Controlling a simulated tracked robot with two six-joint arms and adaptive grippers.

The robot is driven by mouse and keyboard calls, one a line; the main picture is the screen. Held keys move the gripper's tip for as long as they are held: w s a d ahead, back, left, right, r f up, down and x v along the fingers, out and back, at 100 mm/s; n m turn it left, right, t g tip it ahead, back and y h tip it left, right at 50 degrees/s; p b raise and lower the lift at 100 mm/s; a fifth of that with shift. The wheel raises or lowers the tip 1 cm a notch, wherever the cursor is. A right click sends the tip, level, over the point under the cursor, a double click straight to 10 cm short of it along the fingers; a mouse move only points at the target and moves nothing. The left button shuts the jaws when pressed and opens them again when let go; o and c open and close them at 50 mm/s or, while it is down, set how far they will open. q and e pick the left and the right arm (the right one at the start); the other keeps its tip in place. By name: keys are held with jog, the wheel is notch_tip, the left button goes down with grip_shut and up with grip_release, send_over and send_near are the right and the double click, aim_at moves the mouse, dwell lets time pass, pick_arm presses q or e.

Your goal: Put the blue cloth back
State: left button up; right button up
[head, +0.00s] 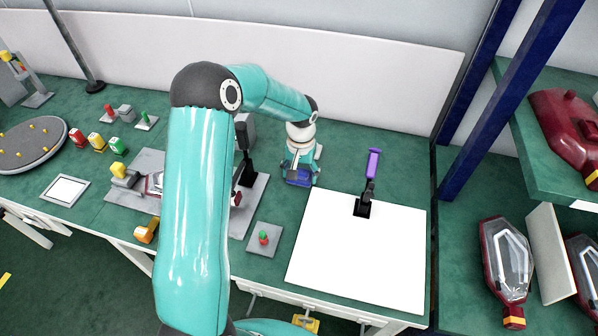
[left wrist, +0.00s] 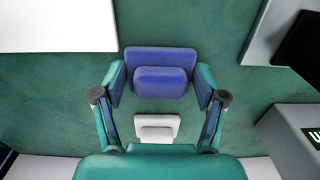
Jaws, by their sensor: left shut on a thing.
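The blue cloth (head: 298,179) is a small folded pad between the fingers of my left gripper (head: 300,172), behind the top left corner of a white mat (head: 360,255) on the green table. In the left wrist view the cloth (left wrist: 160,57) lies across between the two fingertips of the left gripper (left wrist: 160,82), which is shut on its sides. I cannot tell whether the cloth touches the table or is just above it. My right gripper is not in view.
A black clamp with a purple handle (head: 373,163) stands at the mat's back edge. A grey fixture plate (head: 255,195) with another black clamp (head: 243,150) is left of the cloth. A button box (head: 264,238) sits in front. Red tail lamps (head: 505,262) are at right.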

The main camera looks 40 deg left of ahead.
aim_at(301, 172)
pick_arm(q)
jog(key=o, duration=1.1)
jog(key=shift+r, duration=0.1)
notch_tip(301, 172, up, 12)
jog(key=shift+b, duration=0.35)
